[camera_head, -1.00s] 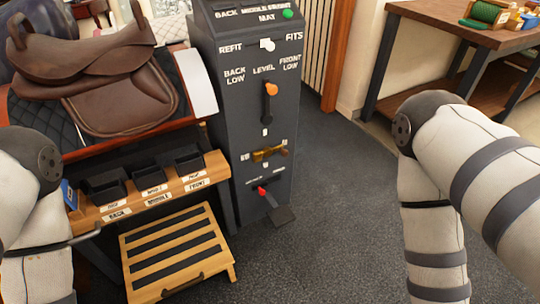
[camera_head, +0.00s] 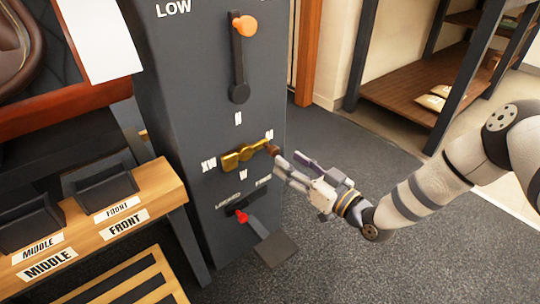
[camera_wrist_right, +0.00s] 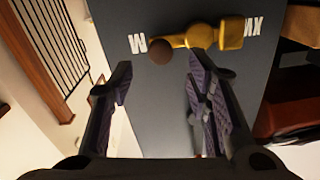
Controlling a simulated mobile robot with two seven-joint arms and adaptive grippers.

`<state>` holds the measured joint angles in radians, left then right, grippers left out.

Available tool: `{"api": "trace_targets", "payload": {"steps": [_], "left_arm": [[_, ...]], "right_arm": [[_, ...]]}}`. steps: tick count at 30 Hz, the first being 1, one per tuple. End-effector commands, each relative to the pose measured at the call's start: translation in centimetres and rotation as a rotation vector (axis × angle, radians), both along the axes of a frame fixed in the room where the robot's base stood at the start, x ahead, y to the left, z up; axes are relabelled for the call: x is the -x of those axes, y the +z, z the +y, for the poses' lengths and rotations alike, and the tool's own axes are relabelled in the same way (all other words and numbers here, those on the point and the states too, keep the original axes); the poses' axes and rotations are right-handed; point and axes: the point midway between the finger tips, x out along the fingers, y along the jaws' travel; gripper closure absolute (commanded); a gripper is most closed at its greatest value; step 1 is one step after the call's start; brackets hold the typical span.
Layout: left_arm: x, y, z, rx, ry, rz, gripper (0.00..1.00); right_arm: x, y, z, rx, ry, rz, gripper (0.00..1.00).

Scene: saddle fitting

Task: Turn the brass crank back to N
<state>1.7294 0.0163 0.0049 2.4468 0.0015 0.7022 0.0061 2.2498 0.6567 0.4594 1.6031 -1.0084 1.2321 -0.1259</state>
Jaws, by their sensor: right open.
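The brass crank (camera_head: 238,157) is on the front of the dark grey cabinet and lies roughly level. Its brown knob (camera_head: 272,149) points right, beside a partly hidden label. XW is at the crank's left, W below it, and a small label that looks like N (camera_head: 238,118) above it. My right gripper (camera_head: 288,166) is open, just right of the knob. In the right wrist view, the crank (camera_wrist_right: 203,36) and its knob (camera_wrist_right: 160,49) show beyond the open fingertips, with the knob between their lines. I see no grip on it. My left gripper is out of view.
An orange-knobbed lever (camera_head: 243,27) is above the crank. A red-tipped lever (camera_head: 241,216) and a dark pedal (camera_head: 274,248) are below it. A wooden shelf with small bins (camera_head: 106,192) stands to the left. The floor at the right is open.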

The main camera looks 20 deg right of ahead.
Motion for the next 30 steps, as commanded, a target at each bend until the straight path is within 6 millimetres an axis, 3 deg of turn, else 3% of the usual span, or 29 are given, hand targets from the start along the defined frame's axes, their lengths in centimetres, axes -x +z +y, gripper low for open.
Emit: {"api": "trace_targets", "payload": {"steps": [3, 9, 19, 25, 30], "left_arm": [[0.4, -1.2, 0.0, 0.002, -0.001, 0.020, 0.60], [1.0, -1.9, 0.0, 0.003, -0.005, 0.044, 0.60], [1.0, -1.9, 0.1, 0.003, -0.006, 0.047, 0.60], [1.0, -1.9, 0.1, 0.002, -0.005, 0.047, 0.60], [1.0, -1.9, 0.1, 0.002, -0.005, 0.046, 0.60]], "right_arm": [[-2.8, -0.7, 1.3, -0.001, 0.001, 0.003, 0.56], [-5.8, -0.5, 2.5, 0.000, 0.001, 0.006, 0.56], [-6.5, -0.2, 2.8, 0.000, 0.001, 0.007, 0.56], [-6.4, -0.2, 2.8, 0.000, 0.001, 0.008, 0.99], [-6.4, -0.3, 2.8, 0.000, 0.001, 0.008, 1.00]]}}
